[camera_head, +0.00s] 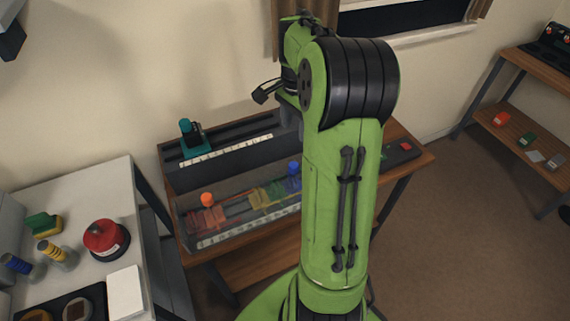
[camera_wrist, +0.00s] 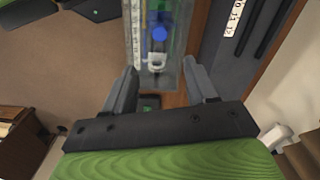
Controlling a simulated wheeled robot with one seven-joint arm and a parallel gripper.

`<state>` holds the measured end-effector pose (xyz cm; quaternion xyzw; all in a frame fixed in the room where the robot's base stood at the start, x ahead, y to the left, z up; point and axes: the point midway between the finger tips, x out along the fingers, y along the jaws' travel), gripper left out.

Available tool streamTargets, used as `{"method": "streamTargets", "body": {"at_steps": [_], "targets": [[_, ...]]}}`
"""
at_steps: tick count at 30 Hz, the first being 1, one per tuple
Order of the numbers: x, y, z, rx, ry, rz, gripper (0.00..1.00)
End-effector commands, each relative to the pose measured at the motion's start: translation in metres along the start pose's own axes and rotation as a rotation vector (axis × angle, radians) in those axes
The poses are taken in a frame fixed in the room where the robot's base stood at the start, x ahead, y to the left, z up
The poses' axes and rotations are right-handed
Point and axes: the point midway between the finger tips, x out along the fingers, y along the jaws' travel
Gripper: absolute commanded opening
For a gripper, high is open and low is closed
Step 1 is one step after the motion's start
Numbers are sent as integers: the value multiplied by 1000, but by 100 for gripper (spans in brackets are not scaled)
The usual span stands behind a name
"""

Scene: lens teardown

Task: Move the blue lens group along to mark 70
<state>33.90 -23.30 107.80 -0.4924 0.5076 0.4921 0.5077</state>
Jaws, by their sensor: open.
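The blue lens group with its round blue knob (camera_head: 294,168) sits at the right end of the clear case (camera_head: 184,222) on the workbench, partly behind my arm. In the wrist view the blue knob (camera_wrist: 160,33) is beyond my fingertips. My gripper (camera_wrist: 160,72) is open and empty, its two fingers set wide either side of the case's near end. A white scale strip (camera_head: 225,238) runs along the case's front and also shows in the wrist view (camera_wrist: 135,35). Its numbers are too small to read, so mark 70 cannot be picked out. My gripper is hidden in the head view.
In the case, an orange knob (camera_head: 207,200) stands left, with yellow and green groups (camera_head: 262,197) between. Behind is a dark rail with a teal carriage (camera_head: 190,140). A silver shackle-like piece (camera_wrist: 156,60) is near my fingers. A white table (camera_head: 95,175) stands left.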

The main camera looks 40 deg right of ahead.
Motion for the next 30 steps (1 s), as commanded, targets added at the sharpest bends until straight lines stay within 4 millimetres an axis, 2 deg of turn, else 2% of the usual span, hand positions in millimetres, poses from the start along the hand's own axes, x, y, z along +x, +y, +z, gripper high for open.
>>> {"method": "streamTargets", "body": {"at_steps": [1, 9, 15, 20, 27, 30], "targets": [[15, 1, 0, -1, -3, 4, 57], [85, 1, 1, -4, -4, 4, 57], [126, 1, 1, -5, -3, 3, 57], [140, 0, 1, -6, -1, 1, 57], [140, 0, 1, -6, 0, 0, 57], [140, 0, 1, -6, 0, 0, 43]]}}
